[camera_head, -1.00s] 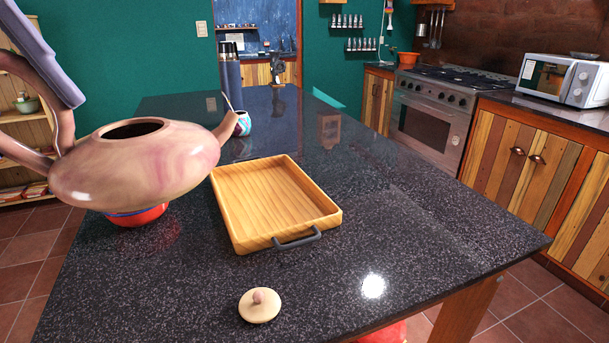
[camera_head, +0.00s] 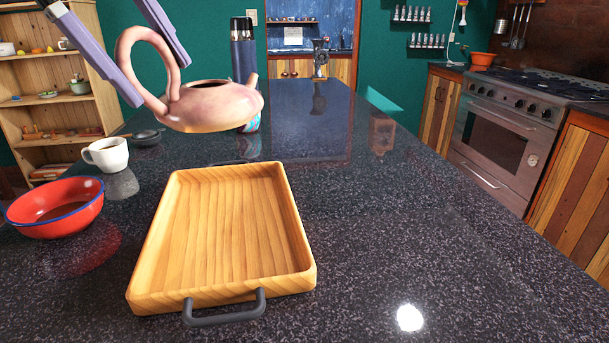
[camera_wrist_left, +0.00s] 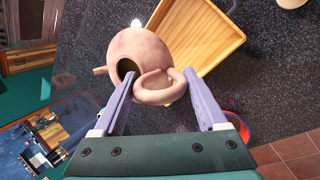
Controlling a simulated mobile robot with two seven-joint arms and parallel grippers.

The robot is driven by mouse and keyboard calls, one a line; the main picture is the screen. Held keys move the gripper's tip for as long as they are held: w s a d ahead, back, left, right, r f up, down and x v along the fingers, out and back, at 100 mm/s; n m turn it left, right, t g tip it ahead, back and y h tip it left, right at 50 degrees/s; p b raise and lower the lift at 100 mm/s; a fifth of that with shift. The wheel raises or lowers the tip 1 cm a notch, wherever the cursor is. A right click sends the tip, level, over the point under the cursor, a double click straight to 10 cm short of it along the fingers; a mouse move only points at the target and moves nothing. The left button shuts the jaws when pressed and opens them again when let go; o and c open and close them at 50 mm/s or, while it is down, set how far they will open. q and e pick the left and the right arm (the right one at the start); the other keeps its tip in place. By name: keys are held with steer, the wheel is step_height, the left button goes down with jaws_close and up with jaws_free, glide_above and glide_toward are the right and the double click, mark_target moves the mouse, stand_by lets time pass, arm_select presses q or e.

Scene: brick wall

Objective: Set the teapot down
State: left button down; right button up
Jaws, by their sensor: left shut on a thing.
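The pink, marbled teapot (camera_head: 215,106) has no lid on it and hangs in the air above the dark counter, behind the wooden tray's far end in the head view. My left gripper (camera_head: 160,85) has its two purple fingers on either side of the teapot's looped handle. The left wrist view shows the fingers (camera_wrist_left: 160,100) around the handle, with the teapot (camera_wrist_left: 138,52) beyond them. The wooden tray (camera_head: 218,235) is empty, with a dark handle at its near end. My right gripper is out of view.
A red bowl (camera_head: 57,208) and a white cup (camera_head: 106,154) stand left of the tray. A dark flask (camera_head: 243,55) and a partly hidden patterned cup (camera_head: 251,125) stand behind the teapot. The counter right of the tray (camera_head: 420,235) is clear.

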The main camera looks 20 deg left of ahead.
arm_select(q)
step_height(320, 180, down, 17)
steer(key=shift+r, duration=0.15)
jaws_free()
stand_by(0.4)
steer(key=v, duration=1.2)
steer(key=shift+b, duration=0.35)
